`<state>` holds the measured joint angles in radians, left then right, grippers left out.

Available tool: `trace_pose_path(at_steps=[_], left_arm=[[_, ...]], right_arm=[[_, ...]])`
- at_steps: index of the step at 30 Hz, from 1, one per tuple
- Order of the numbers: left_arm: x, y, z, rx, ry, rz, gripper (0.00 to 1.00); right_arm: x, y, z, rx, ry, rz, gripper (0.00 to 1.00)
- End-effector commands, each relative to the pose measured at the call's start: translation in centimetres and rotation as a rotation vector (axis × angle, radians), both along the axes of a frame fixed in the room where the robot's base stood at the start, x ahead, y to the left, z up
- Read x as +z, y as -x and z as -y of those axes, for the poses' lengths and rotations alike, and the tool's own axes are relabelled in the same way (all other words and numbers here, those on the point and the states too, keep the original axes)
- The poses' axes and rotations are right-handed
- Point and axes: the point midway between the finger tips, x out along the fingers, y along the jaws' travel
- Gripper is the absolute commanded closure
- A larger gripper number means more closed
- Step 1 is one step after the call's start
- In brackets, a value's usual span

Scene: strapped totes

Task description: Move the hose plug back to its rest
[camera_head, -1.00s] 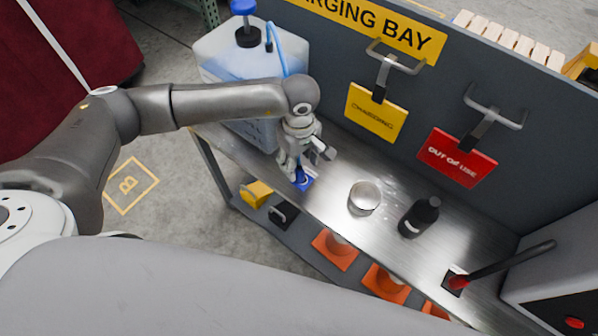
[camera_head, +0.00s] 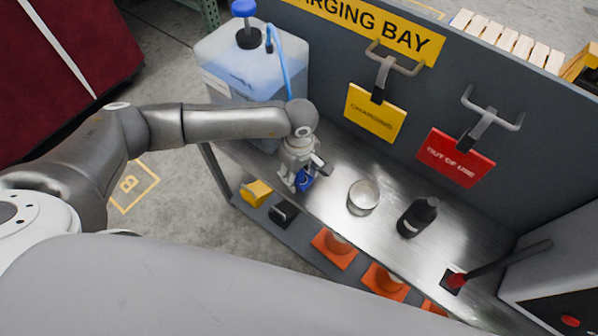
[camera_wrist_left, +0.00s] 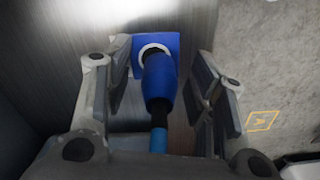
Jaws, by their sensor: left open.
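The blue hose plug (camera_wrist_left: 160,80) stands between my left gripper's fingers in the left wrist view. Its far end meets a pale ring on a square blue plate (camera_wrist_left: 170,42). I cannot tell how deep it sits. The blue hose (camera_wrist_left: 159,140) runs from the plug towards the wrist. My left gripper (camera_wrist_left: 160,90) is open around the plug, with a gap on both sides. In the head view my left gripper (camera_head: 294,184) points down at the bench's front left edge and hides most of the plug. The blue plate (camera_head: 305,182) shows beside the fingers. My right gripper is not in view.
On the metal bench (camera_head: 335,160) stand a round tin (camera_head: 363,197) and a dark bottle (camera_head: 418,217). A liquid container (camera_head: 225,75) stands behind my left arm. Yellow (camera_head: 375,112) and red tags (camera_head: 455,157) hang on the panel. A red-tipped lever (camera_head: 500,265) is at right.

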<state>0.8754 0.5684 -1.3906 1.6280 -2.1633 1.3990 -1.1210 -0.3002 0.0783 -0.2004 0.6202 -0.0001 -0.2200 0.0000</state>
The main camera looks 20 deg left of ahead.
Motion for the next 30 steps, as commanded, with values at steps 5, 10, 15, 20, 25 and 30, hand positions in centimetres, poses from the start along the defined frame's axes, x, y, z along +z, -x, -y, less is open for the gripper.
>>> trace_pose_path(at_steps=[5,10,15,20,25,30], left_arm=[[0.0,0.0,0.0,0.0,0.0,0.0,0.63],[0.0,0.0,0.0,0.0,0.0,0.0,0.85],[0.1,0.0,0.0,0.0,0.001,0.001,1.0],[0.1,0.0,0.0,0.0,0.001,0.001,1.0],[0.7,-0.1,0.0,0.001,0.002,0.002,1.0],[2.9,-0.2,0.0,-0.001,0.002,0.005,1.0]], right_arm=[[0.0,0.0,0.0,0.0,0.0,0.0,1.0],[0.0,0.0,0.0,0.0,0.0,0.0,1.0],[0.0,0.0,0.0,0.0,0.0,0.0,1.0],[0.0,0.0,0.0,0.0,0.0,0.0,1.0],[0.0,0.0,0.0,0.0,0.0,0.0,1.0],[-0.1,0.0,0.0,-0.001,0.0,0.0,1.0]])
